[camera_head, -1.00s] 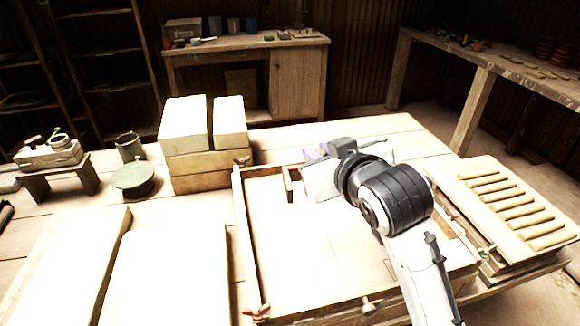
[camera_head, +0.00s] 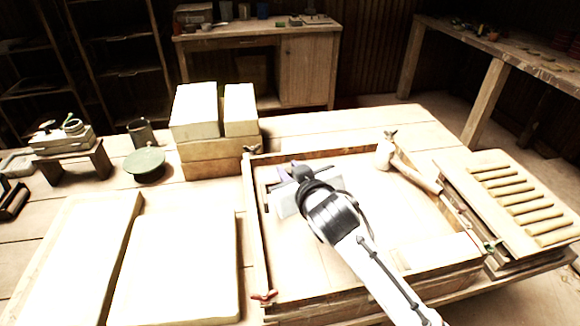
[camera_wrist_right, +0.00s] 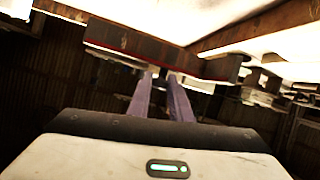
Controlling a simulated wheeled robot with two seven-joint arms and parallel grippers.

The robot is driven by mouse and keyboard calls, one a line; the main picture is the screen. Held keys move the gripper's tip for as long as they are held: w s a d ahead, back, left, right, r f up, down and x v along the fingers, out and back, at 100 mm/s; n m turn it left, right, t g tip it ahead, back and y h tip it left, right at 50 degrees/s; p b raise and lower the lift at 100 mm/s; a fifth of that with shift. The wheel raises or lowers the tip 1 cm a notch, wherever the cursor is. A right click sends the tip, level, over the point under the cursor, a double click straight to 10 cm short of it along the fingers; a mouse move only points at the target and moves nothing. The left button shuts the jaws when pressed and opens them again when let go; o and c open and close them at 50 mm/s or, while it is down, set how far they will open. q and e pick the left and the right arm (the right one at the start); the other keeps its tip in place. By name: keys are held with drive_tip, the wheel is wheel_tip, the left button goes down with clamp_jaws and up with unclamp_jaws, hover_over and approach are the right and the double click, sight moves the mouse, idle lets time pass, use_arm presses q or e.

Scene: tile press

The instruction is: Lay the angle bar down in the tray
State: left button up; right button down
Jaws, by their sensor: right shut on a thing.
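My right gripper (camera_head: 284,175) reaches over the back left part of the wooden tray (camera_head: 252,225), a wide shallow frame with a pale floor. Its jaws are shut on the angle bar, a brown, angled strip (camera_head: 264,192) that shows only partly beside the gripper, near the tray's left wall. My wrist hides the rest. In the right wrist view the purple fingers (camera_wrist_right: 158,82) meet the brown bar (camera_wrist_right: 165,45), which has a red lower edge. I cannot tell whether the bar touches the tray floor. My left gripper is not in view.
A pale-headed mallet (camera_head: 386,154) lies at the tray's back right. A board with several clay rolls (camera_head: 515,200) is to the right. Stacked pale blocks (camera_head: 195,112) stand behind left, and large pale slabs (camera_head: 175,260) lie at left. The tray's middle looks clear.

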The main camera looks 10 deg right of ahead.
wheel_tip(320, 180, down, 2)
drive_tip(key=shift+f+b, duration=0.1)
drive_tip(key=shift+b, duration=0.95)
drive_tip(key=shift+f+b, duration=0.65)
drive_tip(key=shift+f, duration=1)
drive_tip(key=shift+f, duration=0.35)
drive_tip(key=c, duration=1.5)
unclamp_jaws()
drive_tip(key=shift+c, duration=0.2)
drive_tip(key=shift+f, duration=0.2)
drive_tip(key=v, duration=1)
drive_tip(key=shift+s+r, duration=0.15)
drive_tip(key=shift+r, duration=0.1)
